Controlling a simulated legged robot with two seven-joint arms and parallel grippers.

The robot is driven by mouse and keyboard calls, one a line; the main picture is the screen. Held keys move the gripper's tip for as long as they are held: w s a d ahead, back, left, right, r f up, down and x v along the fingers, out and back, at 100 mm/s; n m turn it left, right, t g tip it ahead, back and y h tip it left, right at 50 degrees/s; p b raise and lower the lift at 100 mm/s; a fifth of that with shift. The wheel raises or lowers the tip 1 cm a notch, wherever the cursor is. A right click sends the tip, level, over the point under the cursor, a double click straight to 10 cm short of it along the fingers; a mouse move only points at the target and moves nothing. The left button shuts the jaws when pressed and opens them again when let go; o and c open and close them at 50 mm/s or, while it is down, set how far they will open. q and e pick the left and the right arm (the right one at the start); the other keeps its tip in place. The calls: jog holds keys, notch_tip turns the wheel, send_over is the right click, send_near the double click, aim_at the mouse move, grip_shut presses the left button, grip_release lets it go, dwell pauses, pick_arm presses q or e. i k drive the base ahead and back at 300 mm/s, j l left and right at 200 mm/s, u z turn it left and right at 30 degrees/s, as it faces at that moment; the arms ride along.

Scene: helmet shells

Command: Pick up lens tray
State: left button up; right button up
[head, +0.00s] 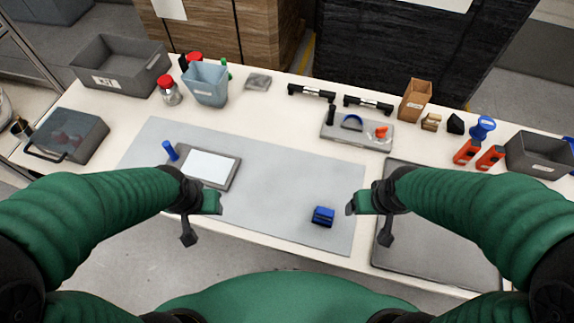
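I cannot tell for certain which tray is the lens tray. A flat grey tray with a white panel (210,166) lies on the left of the grey mat. A shallow grey tray (340,136) with a dark curved piece and an orange piece in it stands at the back, right of centre. My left gripper (200,222) is over the table's front edge, just below the white-panelled tray; it looks open and empty. My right gripper (368,222) is over the front edge, right of a small blue block (323,216); it also looks open and empty. Neither visibly touches a tray.
A blue cylinder (170,151) is beside the white-panelled tray. Orange-handled tools (489,158) are right. A dark mat (440,235) is front right. The grey mat's middle (275,180) is clear.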

aim_at(216, 170)
jog(key=j+u, duration=0.1)
jog(key=j, duration=0.3)
jog(key=i+j, duration=0.15)
jog(key=j, duration=0.3)
jog(key=j+u, duration=0.15)
jog(key=j, duration=0.25)
jog(key=i+j+u, duration=0.1)
jog(key=j, duration=0.3)
jog(key=i+j+u, duration=0.1)
jog(key=j, duration=0.3)
jog(key=i+j, duration=0.2)
jog(key=j, duration=0.2)
jog(key=u, duration=0.05)
